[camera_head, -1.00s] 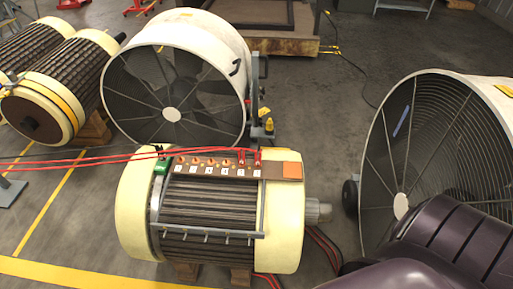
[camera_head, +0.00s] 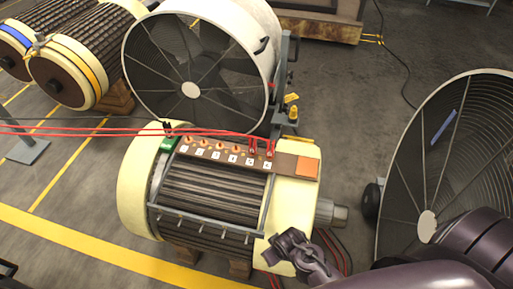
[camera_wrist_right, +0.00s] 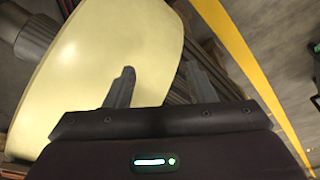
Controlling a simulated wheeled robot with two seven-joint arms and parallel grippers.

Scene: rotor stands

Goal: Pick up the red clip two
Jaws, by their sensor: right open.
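Two red clips stand near the right end of the terminal strip (camera_head: 225,158) on top of the cream-ended rotor. One is the left red clip (camera_head: 252,150) and the other is the right red clip (camera_head: 269,150). I cannot read the small white labels to tell which is clip two. My right gripper (camera_head: 286,248) is in front of the rotor's right cream end, below and apart from the clips. In the right wrist view its two fingers (camera_wrist_right: 158,76) are apart and empty, over the cream end. No clip shows there. My left gripper is not visible.
Red cables (camera_head: 100,132) run left from the clips. A green block (camera_head: 171,144) sits at the strip's left end, an orange patch (camera_head: 307,166) at its right. Large fans stand behind (camera_head: 190,90) and right (camera_head: 427,226). A metal shaft (camera_head: 333,213) juts from the rotor's right.

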